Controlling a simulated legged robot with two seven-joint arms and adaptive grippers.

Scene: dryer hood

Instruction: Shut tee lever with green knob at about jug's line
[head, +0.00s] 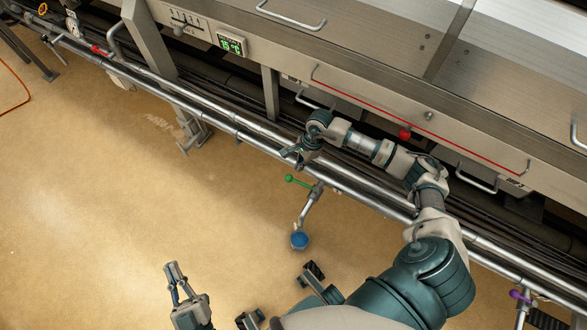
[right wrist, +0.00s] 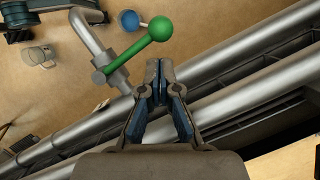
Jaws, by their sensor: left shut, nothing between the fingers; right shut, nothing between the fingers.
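The green knob (head: 289,178) ends a short green lever on a tee branch off the front pipe. The lever lies roughly across the branch and along the main pipe. In the right wrist view the green knob (right wrist: 160,28) and lever (right wrist: 128,54) show large, just beyond my fingertips. My right gripper (head: 299,153) is shut and empty, above the pipes near the knob; its fingertips (right wrist: 160,66) look apart from it. A pale jug (right wrist: 40,56) shows at left in the wrist view. My left gripper (head: 171,272) is shut and empty over the floor.
Two long steel pipes (head: 245,128) run along the machine. A blue round part (head: 300,240) is at the branch's lower end. A red knob (head: 404,133), a red lever (head: 101,50) and a purple knob (head: 516,294) are elsewhere. The floor at left is clear.

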